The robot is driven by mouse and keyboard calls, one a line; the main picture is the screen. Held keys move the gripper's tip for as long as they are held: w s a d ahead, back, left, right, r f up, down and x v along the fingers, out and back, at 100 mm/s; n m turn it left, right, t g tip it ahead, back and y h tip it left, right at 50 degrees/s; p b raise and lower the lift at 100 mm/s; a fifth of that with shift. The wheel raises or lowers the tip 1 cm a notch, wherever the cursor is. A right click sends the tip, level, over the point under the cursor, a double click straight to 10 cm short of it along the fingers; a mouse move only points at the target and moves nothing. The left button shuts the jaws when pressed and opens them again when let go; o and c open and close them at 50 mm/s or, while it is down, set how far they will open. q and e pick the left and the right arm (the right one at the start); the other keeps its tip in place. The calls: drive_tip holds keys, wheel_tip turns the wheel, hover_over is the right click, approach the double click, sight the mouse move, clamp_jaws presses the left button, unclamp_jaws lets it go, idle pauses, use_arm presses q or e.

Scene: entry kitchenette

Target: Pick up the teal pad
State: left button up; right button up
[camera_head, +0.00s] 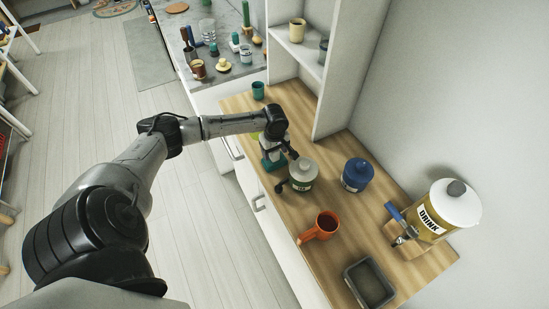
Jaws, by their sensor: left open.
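A teal object (270,164), which looks like the teal pad, is on the wooden counter (335,195) near its front edge. It is partly hidden by my left gripper (287,170), so its full shape does not show. My left gripper is open, with its dark fingers spread beside the teal object and the pale lidded jar (303,176). Whether a finger touches either one, I cannot tell. My right gripper is not in view.
A blue lidded jar (357,175), an orange mug (320,227), a dark tray (370,284) and a drink dispenser (441,212) stand to the right. A teal cup (258,90) is farther back. A white shelf unit (345,75) rises behind the counter.

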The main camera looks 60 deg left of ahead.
use_arm(q)
drive_tip(key=shift+f, duration=0.75)
drive_tip(key=c, duration=1)
